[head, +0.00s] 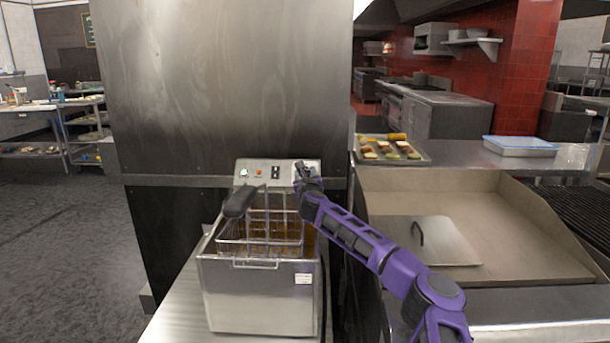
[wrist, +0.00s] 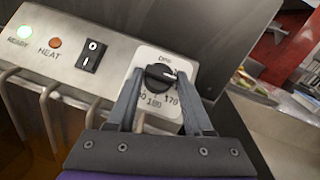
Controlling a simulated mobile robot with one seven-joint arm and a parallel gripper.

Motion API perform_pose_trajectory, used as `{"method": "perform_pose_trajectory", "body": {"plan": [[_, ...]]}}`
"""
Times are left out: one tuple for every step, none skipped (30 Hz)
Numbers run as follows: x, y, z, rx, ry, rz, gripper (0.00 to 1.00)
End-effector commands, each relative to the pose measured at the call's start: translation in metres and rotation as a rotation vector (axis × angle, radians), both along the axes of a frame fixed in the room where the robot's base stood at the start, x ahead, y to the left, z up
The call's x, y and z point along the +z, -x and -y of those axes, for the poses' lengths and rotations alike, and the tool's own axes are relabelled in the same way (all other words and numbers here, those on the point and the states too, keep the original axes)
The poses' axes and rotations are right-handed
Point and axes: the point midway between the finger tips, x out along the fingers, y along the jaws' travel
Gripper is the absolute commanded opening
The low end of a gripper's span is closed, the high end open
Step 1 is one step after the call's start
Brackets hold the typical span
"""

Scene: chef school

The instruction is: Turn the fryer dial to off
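The fryer (head: 262,300) stands on a steel counter, with its control panel (head: 262,171) at the back. In the wrist view the black dial (wrist: 159,77) sits on a white plate with OFF marked at the top and numbers below. The dial's pale pointer mark faces right, away from OFF. My gripper (wrist: 160,76) is open, with one finger on each side of the dial; I cannot tell whether they touch it. In the head view my gripper (head: 303,170) is at the panel's right end and hides the dial.
A black rocker switch (wrist: 90,54), an orange heat light (wrist: 55,43) and a lit ready light (wrist: 25,32) are left of the dial. The fryer basket (head: 262,232), with its black handle (head: 239,202), is in front of the panel. A griddle (head: 480,210) lies to the right.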

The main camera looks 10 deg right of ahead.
Motion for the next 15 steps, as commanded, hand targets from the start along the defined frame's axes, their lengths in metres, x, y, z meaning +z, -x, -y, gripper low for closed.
{"method": "perform_pose_trajectory", "body": {"plan": [[-0.0002, 0.0000, -0.0009, 0.001, 0.001, 0.000, 0.20], [-0.0003, 0.0000, -0.0010, 0.001, 0.001, 0.000, 0.14], [-0.0003, 0.0001, -0.0010, 0.001, 0.001, 0.000, 0.07], [-0.0004, 0.0001, -0.0011, 0.001, 0.001, 0.000, 0.02], [-0.0004, 0.0001, -0.0011, 0.002, 0.001, -0.001, 0.00], [-0.0004, 0.0001, -0.0012, 0.002, 0.001, -0.001, 0.00], [-0.0004, 0.0001, -0.0011, 0.002, 0.001, -0.001, 0.00], [-0.0003, 0.0001, -0.0011, 0.003, 0.002, -0.001, 0.00], [-0.0001, 0.0001, -0.0010, 0.005, 0.004, -0.001, 0.00], [0.0000, 0.0001, -0.0009, 0.007, 0.007, -0.001, 0.00], [0.0001, 0.0001, -0.0008, 0.009, 0.010, -0.002, 0.00], [0.0005, 0.0003, -0.0006, 0.014, 0.016, -0.002, 0.00], [0.0009, 0.0003, -0.0003, 0.019, 0.022, -0.003, 0.00], [0.0013, 0.0003, -0.0003, 0.026, 0.029, -0.004, 0.00], [0.0016, 0.0003, 0.0000, 0.036, 0.040, -0.006, 0.00]]}}
